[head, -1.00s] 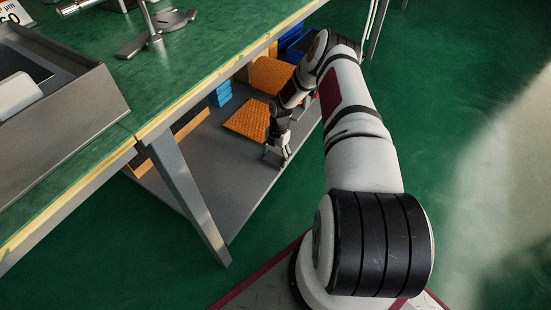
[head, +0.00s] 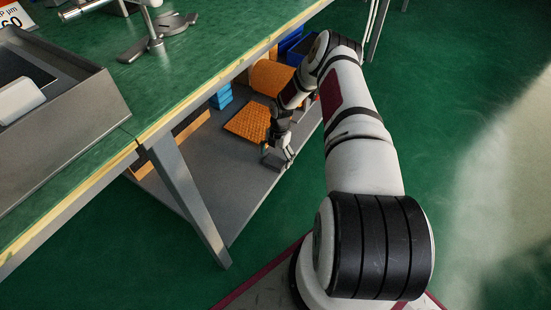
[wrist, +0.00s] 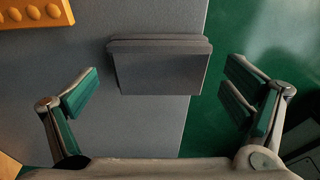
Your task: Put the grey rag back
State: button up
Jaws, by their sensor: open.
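A grey folded slab, which looks like the grey rag (wrist: 160,72), shows in the wrist view near the lower shelf's edge, with its right end reaching past the edge line over green floor. I cannot tell whether it touches the shelf. My gripper (head: 278,159) is low over the lower shelf in the head view, pointing down. In the wrist view its two green-padded fingers are wide apart, one on each side of the slab and apart from it. The slab cannot be made out in the head view.
The grey lower shelf (head: 215,168) lies under the green bench top (head: 200,60). Orange textured trays (head: 248,122) and blue bins (head: 221,97) stand behind my gripper. A slanted grey bench leg (head: 188,195) is to the left. Green floor is free at the right.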

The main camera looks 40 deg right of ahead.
aim_at(277, 158)
jog(key=r+p, duration=0.1)
jog(key=r, duration=0.1)
jog(key=r+p, duration=0.1)
jog(key=r, duration=0.1)
jog(key=d+r, duration=0.1)
jog(key=r, duration=0.2)
jog(key=shift+w+p, duration=0.2)
jog(key=shift+p, duration=0.2)
